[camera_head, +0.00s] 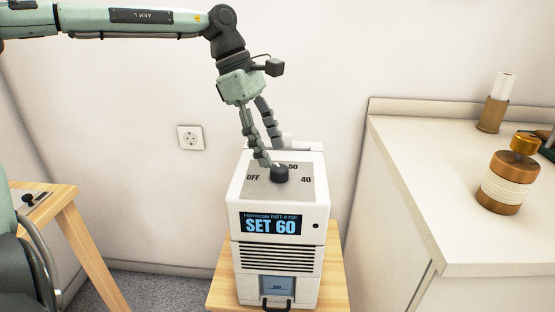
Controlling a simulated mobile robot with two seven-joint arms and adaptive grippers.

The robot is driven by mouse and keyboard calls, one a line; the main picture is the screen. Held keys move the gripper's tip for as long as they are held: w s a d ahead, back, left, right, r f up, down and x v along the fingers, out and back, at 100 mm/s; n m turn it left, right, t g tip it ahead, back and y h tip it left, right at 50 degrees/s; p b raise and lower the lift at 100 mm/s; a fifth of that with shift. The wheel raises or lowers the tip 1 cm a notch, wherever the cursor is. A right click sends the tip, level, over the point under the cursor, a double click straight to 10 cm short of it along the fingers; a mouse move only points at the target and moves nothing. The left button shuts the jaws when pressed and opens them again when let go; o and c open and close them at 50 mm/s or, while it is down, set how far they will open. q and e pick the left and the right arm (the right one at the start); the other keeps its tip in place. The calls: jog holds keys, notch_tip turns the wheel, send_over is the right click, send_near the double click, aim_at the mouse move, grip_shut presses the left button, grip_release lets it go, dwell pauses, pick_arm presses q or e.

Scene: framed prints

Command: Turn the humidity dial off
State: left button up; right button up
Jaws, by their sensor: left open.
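The humidity dial (280,174) is a dark round knob on the grey top panel of a white box-shaped humidifier (238,215). The panel has marks "OFF" at the left, "50" at the back and "40" at the right; part of the scale is hidden by my fingers. The blue display (271,225) reads "SET 60". My left gripper (271,157) comes down from above, open, with its fingertips close behind and beside the dial. I cannot tell whether a fingertip touches it. My right gripper is not in view.
The humidifier stands on a small wooden table (225,287). At the right is a white counter (425,175) with a copper-and-cream canister (502,185) and a brown holder (491,117). Another wooden table (65,200) is at the left. A wall socket (190,137) is behind.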

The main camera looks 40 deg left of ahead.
aim_at(278, 167)
pick_arm(q)
jog(key=shift+x, duration=2.2)
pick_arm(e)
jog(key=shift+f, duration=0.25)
pick_arm(q)
jog(key=shift+w, duration=0.1)
jog(key=shift+c, duration=0.5)
jog(key=c, duration=1)
jog(key=shift+c, duration=0.3)
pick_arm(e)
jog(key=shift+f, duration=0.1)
